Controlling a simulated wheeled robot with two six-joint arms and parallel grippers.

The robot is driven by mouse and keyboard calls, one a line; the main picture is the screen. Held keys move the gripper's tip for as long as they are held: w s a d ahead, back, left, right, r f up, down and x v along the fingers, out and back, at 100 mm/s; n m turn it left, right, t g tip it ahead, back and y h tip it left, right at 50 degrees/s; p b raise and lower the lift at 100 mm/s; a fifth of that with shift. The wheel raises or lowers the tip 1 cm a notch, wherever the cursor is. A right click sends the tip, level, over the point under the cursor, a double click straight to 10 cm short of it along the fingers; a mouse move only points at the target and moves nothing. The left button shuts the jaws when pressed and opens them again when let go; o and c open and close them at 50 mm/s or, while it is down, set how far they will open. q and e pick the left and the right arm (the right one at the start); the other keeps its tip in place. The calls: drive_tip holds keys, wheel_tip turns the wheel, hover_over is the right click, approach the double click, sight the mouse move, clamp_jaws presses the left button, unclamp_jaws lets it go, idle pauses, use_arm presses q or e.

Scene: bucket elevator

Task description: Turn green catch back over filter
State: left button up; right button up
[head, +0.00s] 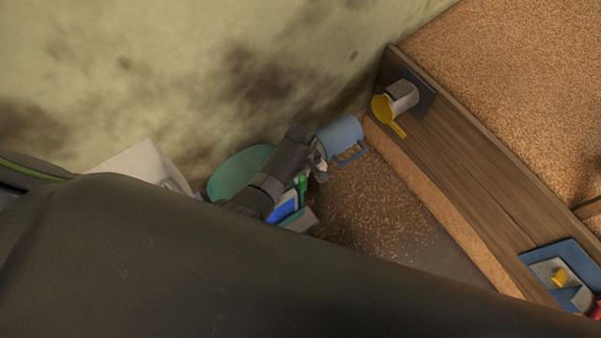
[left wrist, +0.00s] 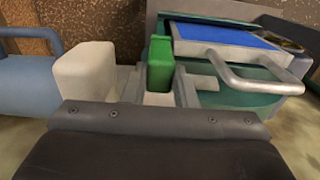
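The green catch (left wrist: 161,63) stands upright in the middle of the left wrist view. It also shows as a small green piece beside my gripper in the head view (head: 302,184). The filter, a blue panel (left wrist: 225,36) in a pale frame, lies just right of the catch; its blue face also shows in the head view (head: 285,207). My left gripper (left wrist: 160,90) has its grey fingers on either side of the catch's lower part, with narrow gaps showing; firm contact cannot be seen. My right gripper is not in view.
A metal bar handle (left wrist: 255,80) sticks out right of the catch. A pale block (left wrist: 84,72) stands close on the left. A blue cylinder with a handle (head: 340,136) is beyond my gripper. A wooden wall (head: 450,175) carries a yellow lever (head: 384,110).

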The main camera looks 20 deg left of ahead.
use_arm(q)
drive_tip(key=shift+n, duration=0.3)
drive_tip(key=n+p, duration=0.1)
drive_tip(key=n, duration=0.2)
drive_tip(key=shift+r+p, duration=0.1)
drive_tip(key=shift+p, duration=0.3)
drive_tip(key=n+p, duration=0.1)
drive_tip(key=n, duration=0.9)
drive_tip(key=shift+p, duration=0.35)
drive_tip(key=shift+n, duration=2.1)
